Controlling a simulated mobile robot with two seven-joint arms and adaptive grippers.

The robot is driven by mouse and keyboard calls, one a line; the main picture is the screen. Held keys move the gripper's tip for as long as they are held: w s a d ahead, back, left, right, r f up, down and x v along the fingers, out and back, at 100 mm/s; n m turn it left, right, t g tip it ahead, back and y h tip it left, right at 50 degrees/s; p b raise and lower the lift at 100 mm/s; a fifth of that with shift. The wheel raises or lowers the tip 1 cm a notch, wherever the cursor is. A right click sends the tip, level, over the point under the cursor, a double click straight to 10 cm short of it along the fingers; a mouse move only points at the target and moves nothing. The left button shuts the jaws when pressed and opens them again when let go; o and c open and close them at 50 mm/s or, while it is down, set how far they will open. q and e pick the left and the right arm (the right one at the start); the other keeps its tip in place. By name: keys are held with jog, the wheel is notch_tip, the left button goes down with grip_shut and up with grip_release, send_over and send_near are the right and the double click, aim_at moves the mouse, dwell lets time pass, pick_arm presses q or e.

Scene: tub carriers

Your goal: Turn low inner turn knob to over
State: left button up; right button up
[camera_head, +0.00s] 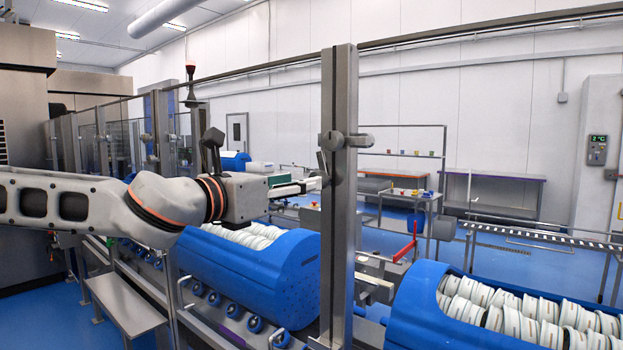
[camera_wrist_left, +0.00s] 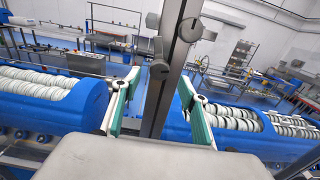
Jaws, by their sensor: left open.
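A grey metal post (camera_head: 339,240) stands in the middle of the head view and carries turn knobs. The upper knob (camera_head: 332,140) has a grip (camera_head: 360,141) sticking out to the right. In the left wrist view a lower round knob (camera_wrist_left: 160,70) with an upright lever (camera_wrist_left: 158,48) sits on the post, between my fingertips in the picture. Another knob (camera_wrist_left: 190,30) is higher up. My left gripper (camera_head: 308,186) is open beside the post's left side; it also shows in the left wrist view (camera_wrist_left: 158,77). I cannot tell whether it touches the knob. My right gripper is not in view.
Blue tubs of white ring-shaped items stand left (camera_head: 250,275) and right (camera_head: 440,300) of the post. A grey step (camera_head: 120,305) stands at lower left. A table (camera_head: 412,197) and open blue floor lie beyond.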

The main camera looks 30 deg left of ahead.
aim_at(323, 173)
pick_arm(q)
jog(key=shift+w+d+p, duration=0.2)
jog(key=shift+w+p, duration=0.2)
jog(key=shift+w, duration=2.1)
jog(key=c, duration=1.1)
